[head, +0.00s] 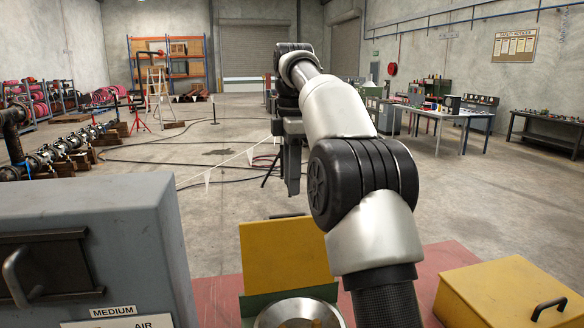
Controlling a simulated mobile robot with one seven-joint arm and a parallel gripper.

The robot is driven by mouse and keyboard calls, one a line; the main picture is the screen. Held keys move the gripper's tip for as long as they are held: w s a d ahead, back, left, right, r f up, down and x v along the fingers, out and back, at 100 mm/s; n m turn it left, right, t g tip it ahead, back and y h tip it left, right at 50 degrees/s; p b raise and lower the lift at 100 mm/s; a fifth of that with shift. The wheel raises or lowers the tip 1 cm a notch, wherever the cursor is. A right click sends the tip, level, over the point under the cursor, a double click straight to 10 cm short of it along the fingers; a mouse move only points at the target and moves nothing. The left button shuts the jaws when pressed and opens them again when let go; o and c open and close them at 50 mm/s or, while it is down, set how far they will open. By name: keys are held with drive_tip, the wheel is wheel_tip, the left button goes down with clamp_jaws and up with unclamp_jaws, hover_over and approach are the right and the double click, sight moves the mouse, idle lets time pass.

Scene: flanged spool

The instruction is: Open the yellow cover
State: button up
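A yellow panel (286,256) with a black handle on its top edge stands upright at the lower middle, behind a round metal flanged part (300,314). A green edge runs along the panel's foot. A second yellow cover (512,294), with a black handle on its top, lies flat and looks shut at the lower right. My gripper (291,188) hangs pointing down in the picture's middle, above the upright panel in the picture and clear of both handles. Its fingers are seen edge-on and dark, so their opening cannot be made out.
A grey cabinet (150,235) with a handle and a "MEDIUM" label fills the lower left. A red surface (432,262) lies around the yellow parts. Open concrete floor (225,180) lies beyond, with cables and a low barrier. Worktables (440,113) stand at the far right.

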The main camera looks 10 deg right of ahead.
wheel_tip(320, 180, up, 3)
drive_tip(key=shift+s+f, duration=0.1)
idle(0.5)
drive_tip(key=s+a+r+m+t, duration=0.1)
drive_tip(key=s+r+m+t, duration=0.2)
drive_tip(key=s+m, duration=0.85)
drive_tip(key=s+f+m+t, duration=0.1)
drive_tip(key=s+f+m, duration=0.2)
drive_tip(key=s+f, duration=0.5)
drive_tip(key=s+f+m+t, duration=0.1)
drive_tip(key=s+f+m, duration=0.2)
drive_tip(key=s+f, duration=0.6)
drive_tip(key=s, duration=0.4)
drive_tip(key=shift+s, duration=0.25)
